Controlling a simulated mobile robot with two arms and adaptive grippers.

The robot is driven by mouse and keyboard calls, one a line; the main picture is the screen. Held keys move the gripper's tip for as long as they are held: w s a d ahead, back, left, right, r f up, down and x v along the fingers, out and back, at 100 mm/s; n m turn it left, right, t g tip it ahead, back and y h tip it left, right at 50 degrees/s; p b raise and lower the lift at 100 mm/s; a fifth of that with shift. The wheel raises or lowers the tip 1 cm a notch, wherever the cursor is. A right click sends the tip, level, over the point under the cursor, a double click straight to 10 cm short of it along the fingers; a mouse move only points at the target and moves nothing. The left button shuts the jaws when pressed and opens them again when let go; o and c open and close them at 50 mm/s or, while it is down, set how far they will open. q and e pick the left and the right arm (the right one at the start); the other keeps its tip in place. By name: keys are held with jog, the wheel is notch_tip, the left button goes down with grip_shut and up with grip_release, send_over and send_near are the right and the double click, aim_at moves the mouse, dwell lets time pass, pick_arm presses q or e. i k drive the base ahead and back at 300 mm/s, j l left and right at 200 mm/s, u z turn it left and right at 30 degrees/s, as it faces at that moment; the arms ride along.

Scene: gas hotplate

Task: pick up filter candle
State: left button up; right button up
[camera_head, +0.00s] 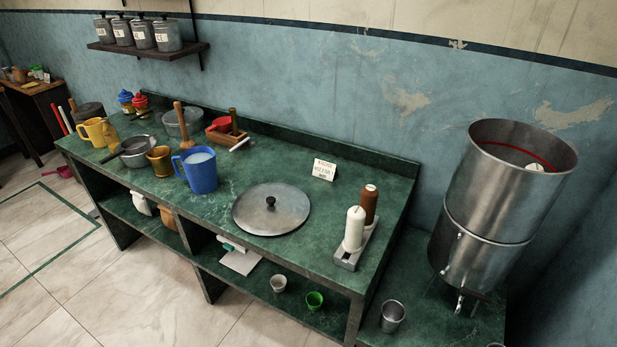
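A white filter candle (354,229) stands upright on a small grey metal stand (347,260) near the right end of the green counter. A reddish-brown candle-like piece (369,204) with a white tip stands right behind it on the same stand. A tall steel water filter (490,200) stands open at the right. Inside it show a red ring and a small white top (535,168), possibly another candle, mostly hidden by the wall. A round steel lid (271,208) with a black knob lies flat on the counter. Neither of my grippers is in view.
A small sign (324,169) stands behind the lid. A steel cup (392,316) stands on the lower right surface. Counter between lid and stand is clear.

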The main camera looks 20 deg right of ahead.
aim_at(356, 215)
jog(key=i+j+z, duration=0.25)
jog(key=i, duration=0.25)
jog(key=z, duration=1.85)
